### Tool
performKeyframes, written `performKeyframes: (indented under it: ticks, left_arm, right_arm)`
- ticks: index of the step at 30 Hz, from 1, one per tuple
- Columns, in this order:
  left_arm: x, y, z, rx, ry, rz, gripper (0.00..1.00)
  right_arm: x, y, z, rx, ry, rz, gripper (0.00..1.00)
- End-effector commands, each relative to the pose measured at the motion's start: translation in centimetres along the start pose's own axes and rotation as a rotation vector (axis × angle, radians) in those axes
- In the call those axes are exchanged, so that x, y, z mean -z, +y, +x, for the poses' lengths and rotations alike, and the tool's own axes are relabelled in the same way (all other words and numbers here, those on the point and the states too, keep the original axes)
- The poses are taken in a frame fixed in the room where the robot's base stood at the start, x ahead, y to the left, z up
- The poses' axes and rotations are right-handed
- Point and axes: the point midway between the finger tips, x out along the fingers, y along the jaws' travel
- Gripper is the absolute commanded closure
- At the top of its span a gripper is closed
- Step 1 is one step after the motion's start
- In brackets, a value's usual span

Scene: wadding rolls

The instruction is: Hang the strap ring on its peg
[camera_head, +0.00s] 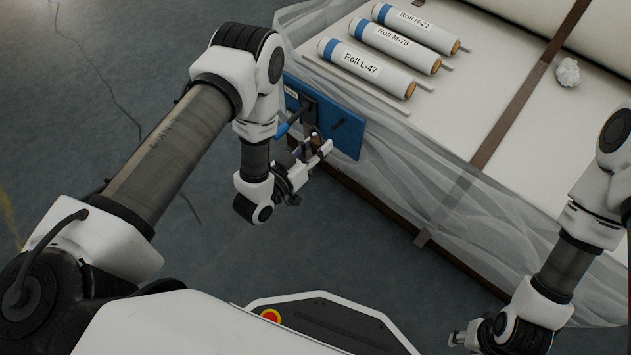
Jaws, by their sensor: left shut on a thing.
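A blue board (350,142) hangs on the side of the table, facing me. A short dark peg (338,123) sticks out of its right part. My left gripper (318,152) is close in front of the board, below and left of this peg. It is shut on a small brownish thing (313,141), which I take for the strap ring. The fingers hide most of it, and I cannot tell whether it touches a peg. My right gripper (461,338) is low at the bottom right, away from the board; its fingers are too small to read.
A dark holder (308,108) and a blue handle-like thing (287,127) are at the board's left part. Sheer wrapping drapes over the edge.

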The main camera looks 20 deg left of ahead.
Motion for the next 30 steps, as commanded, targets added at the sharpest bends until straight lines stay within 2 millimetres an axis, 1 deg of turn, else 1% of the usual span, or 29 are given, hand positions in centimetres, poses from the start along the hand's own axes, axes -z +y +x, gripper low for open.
performKeyframes:
  ticks: [1,4,11,30]
  left_arm:
    - [-2.9,-0.7,-0.1,-0.009,0.002,-0.004,1.0]
    - [-4.0,-0.9,-0.2,-0.025,0.003,-0.01,1.0]
    - [-3.9,-0.8,0.3,-0.031,0.004,-0.011,1.0]
    - [-4.4,-0.8,4.8,-0.029,0.004,-0.01,1.0]
  right_arm:
    - [0.0,0.0,2.7,0.0,0.001,0.0,0.6]
    - [0.0,0.0,3.5,0.0,0.001,0.0,0.6]
    - [0.1,0.0,3.6,0.0,0.002,0.0,0.6]
    - [0.1,0.1,6.2,0.0,0.003,0.002,0.6]
